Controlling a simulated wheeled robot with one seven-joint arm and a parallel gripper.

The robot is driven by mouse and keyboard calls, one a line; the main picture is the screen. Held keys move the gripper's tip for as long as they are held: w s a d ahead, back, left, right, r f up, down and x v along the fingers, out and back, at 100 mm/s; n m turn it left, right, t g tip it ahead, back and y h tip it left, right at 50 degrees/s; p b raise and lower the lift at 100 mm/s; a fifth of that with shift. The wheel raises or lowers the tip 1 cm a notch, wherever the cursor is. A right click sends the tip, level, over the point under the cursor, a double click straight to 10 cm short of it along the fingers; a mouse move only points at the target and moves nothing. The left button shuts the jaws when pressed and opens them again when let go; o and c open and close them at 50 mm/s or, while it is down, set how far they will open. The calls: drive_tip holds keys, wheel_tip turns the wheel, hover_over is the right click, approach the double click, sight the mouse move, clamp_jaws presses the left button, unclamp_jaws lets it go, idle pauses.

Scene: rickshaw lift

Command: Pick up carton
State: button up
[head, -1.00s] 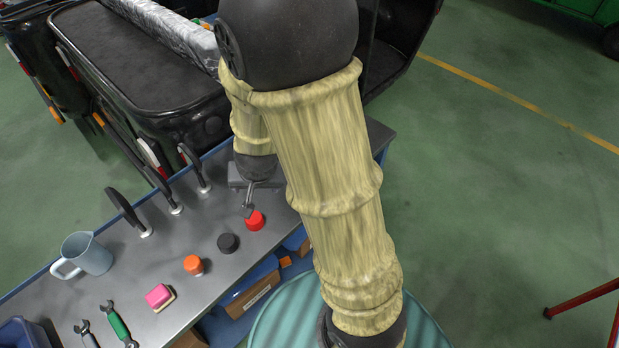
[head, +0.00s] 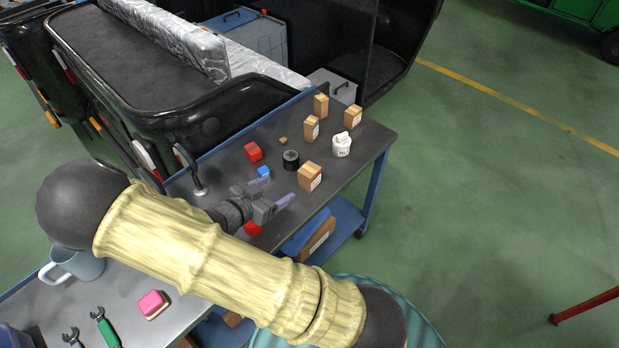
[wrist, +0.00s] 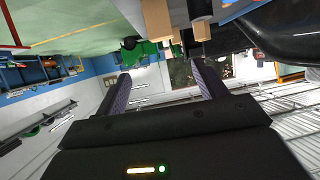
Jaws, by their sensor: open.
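Several small tan cartons stand on the right end of the grey workbench. The nearest carton (head: 310,177) has a white label. Others stand behind it: one carton (head: 311,128), a second carton (head: 353,117) and a third carton (head: 321,106). Which one the task means cannot be told. My gripper (head: 275,190) is open and empty, low over the bench, to the left of the nearest carton and apart from it. In the wrist view, which looks upside down, a tan carton (wrist: 157,22) shows at the top, beyond the open fingers.
A blue block (head: 264,172), red block (head: 253,151), black cylinder (head: 291,159) and white container (head: 341,145) stand near the cartons. A black hook-shaped stand (head: 190,168) rises behind my arm. The black rickshaw (head: 200,120) borders the bench's back edge.

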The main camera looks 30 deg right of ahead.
sight(305, 173)
drive_tip(key=x, duration=1.1)
drive_tip(key=shift+f, duration=0.15)
drive_tip(key=shift+w+d+f, duration=0.2)
drive_tip(key=shift+w+d, duration=0.05)
drive_tip(key=shift+d, duration=0.15)
drive_tip(key=shift+f+p+x, duration=0.15)
drive_tip(key=shift+p+x, duration=0.2)
drive_tip(key=shift+x, duration=1)
drive_tip(key=shift+f+p+x, duration=0.15)
drive_tip(key=shift+p+x, duration=0.2)
drive_tip(key=shift+x, duration=0.95)
drive_tip(key=shift+w+a, duration=0.1)
drive_tip(key=shift+a, duration=0.1)
drive_tip(key=c, duration=1.2)
drive_tip(key=shift+o, duration=0.2)
drive_tip(key=shift+r, duration=0.1)
